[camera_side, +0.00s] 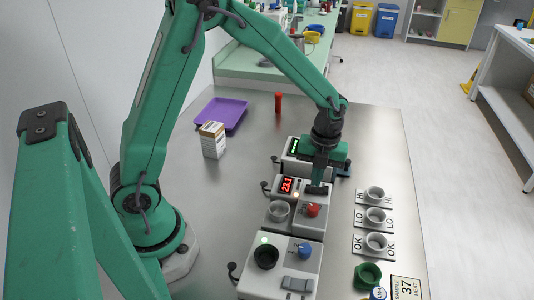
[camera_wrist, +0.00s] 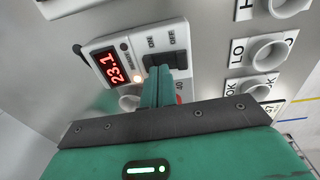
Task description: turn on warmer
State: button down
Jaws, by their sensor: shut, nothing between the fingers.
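The warmer is probably the middle white unit (camera_side: 296,222) with a red display (camera_side: 287,184), a red knob (camera_side: 313,210) and a clear cup (camera_side: 278,211). In the wrist view its display (camera_wrist: 113,66) reads 23.1. A black rocker switch (camera_wrist: 168,61) sits beside the display, with ON and OFF printed above it. A small light (camera_wrist: 138,78) glows near the display. My gripper (camera_side: 318,188) is shut and empty, pointing down at the switch. In the wrist view its fingertips (camera_wrist: 162,75) overlap the switch's lower edge; I cannot tell whether they touch. The fingers partly hide the switch and the knob.
A unit with a green display (camera_side: 293,146) stands behind, and one with a blue knob (camera_side: 305,251) in front. Cups labelled HI (camera_side: 375,194), LO and OK stand to the right. A purple tray (camera_side: 222,114), a box (camera_side: 212,140) and a red tube (camera_side: 278,102) are further back.

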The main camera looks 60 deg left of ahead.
aim_at(308, 187)
notch_tip(308, 187, up, 13)
jog(key=s+a, duration=0.1)
jog(key=shift+s+a+r, duration=0.15)
dwell(0.3)
dwell(0.4)
jog(key=s+a+r+n+t, duration=0.1)
jog(key=s+r+n+t, duration=0.1)
jog(key=s+n, duration=0.6)
jog(key=s+a+r+n+t, duration=0.2)
jog(key=s+n, duration=0.6)
jog(key=n, duration=1.1)
jog(key=shift+s+r+t, duration=0.15)
jog(key=shift+r+t, duration=0.35)
jog(key=shift+t, duration=0.7)
